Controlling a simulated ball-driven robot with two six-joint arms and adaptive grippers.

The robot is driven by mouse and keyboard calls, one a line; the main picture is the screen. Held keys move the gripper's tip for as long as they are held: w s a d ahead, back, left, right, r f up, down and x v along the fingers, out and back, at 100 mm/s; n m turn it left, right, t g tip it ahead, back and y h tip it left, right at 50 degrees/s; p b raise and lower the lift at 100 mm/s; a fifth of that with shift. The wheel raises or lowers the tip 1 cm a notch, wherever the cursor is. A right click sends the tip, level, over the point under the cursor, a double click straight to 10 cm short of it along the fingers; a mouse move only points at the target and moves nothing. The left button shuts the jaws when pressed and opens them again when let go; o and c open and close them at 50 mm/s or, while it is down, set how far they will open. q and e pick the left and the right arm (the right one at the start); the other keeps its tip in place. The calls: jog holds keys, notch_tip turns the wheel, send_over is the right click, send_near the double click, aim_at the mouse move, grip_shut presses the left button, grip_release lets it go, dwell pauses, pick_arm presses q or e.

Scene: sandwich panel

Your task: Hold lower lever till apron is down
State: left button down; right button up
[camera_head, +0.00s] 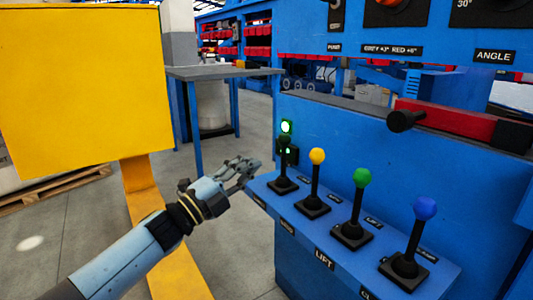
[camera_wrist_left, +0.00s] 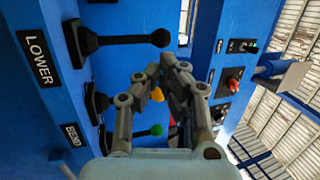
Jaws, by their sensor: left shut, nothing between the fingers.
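The lower lever (camera_head: 284,166) has a black knob and stands at the far left end of a row of levers on a blue shelf. In the left wrist view, its black arm (camera_wrist_left: 125,40) springs from a base beside the LOWER label (camera_wrist_left: 38,60). My left gripper (camera_head: 250,168) is shut and empty, just left of this lever in the head view. In the left wrist view its fingertips (camera_wrist_left: 170,66) are close to the knob; I cannot tell whether they touch. I cannot tell which part is the apron. My right gripper is not in view.
Levers with yellow (camera_head: 317,156), green (camera_head: 362,177) and blue (camera_head: 425,208) knobs stand along the same shelf (camera_head: 330,250). A small green light (camera_head: 286,127) glows behind the lower lever. A yellow panel (camera_head: 80,90) fills the upper left. A red bar (camera_head: 455,120) is at right.

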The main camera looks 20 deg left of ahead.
pick_arm(q)
jog(key=shift+r+v, duration=0.2)
jog(key=shift+v, duration=1.95)
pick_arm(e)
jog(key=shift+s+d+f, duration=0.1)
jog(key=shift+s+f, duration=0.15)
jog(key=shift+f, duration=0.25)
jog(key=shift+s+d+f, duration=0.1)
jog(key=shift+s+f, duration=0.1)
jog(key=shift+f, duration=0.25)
